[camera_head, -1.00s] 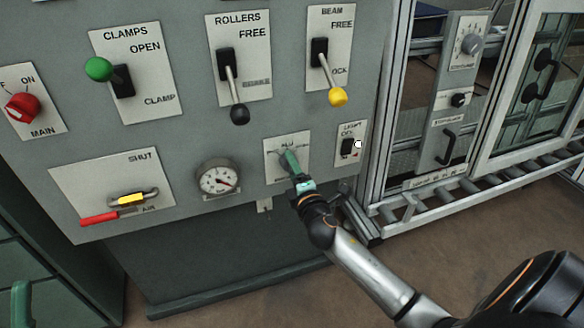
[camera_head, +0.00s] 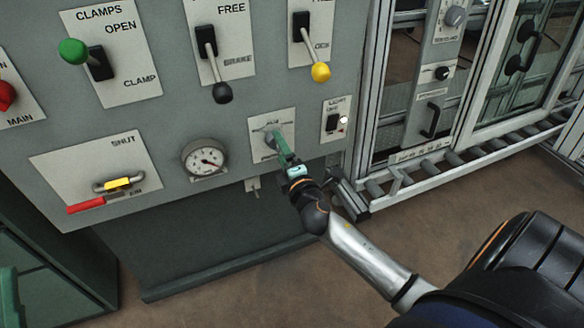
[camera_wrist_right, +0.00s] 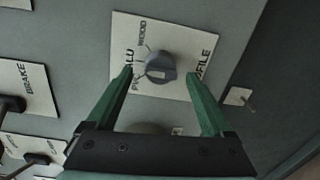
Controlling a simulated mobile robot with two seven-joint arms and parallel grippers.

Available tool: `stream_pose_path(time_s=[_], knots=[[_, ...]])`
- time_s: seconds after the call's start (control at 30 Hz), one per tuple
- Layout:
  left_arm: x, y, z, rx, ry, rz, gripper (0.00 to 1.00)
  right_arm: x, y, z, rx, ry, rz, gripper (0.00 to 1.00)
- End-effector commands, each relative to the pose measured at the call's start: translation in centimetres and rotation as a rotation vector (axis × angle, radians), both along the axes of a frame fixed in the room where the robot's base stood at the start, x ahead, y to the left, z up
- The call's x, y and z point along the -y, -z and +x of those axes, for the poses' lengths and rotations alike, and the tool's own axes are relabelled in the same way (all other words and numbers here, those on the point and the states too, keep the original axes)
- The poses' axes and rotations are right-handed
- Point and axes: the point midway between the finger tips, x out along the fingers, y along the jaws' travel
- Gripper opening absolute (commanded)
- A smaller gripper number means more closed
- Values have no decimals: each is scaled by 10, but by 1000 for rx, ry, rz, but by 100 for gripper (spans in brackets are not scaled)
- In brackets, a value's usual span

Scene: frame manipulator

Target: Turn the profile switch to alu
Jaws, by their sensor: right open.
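The profile switch (camera_wrist_right: 160,67) is a round grey knob on a pale plate (camera_wrist_right: 184,28) in the right wrist view. The plate carries the words WOOD, ALU, PVC and PROFILE. A small light mark shows on the knob's face, but I cannot tell surely which label it points to. In the head view the plate (camera_head: 258,128) is low on the panel and the fingers partly cover the knob. My right gripper (camera_head: 282,148) is open, its green fingers one on each side of the knob in the wrist view. I cannot tell whether they touch it. My left gripper is not in view.
A pressure gauge (camera_head: 205,159) is left of the switch, and a light switch (camera_head: 333,123) is right of it. Levers with black (camera_head: 222,93) and yellow (camera_head: 320,71) knobs hang above. A roller conveyor (camera_head: 440,153) runs at the right. Open floor lies below.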

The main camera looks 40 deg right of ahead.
Motion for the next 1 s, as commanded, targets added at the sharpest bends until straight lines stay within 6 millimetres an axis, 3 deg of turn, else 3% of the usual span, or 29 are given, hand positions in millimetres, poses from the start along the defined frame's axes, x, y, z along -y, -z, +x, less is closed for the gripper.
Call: stream_pose_path(time_s=[0.13,0.3,0.5,1.0], knots=[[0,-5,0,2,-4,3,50,-9,0,-31,-4,0,4,85],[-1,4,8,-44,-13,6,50,-18,-1,-62,-2,0,5,85],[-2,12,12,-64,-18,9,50,-25,-3,-86,0,0,2,85],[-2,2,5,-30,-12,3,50,-27,-4,-94,1,0,1,85]])
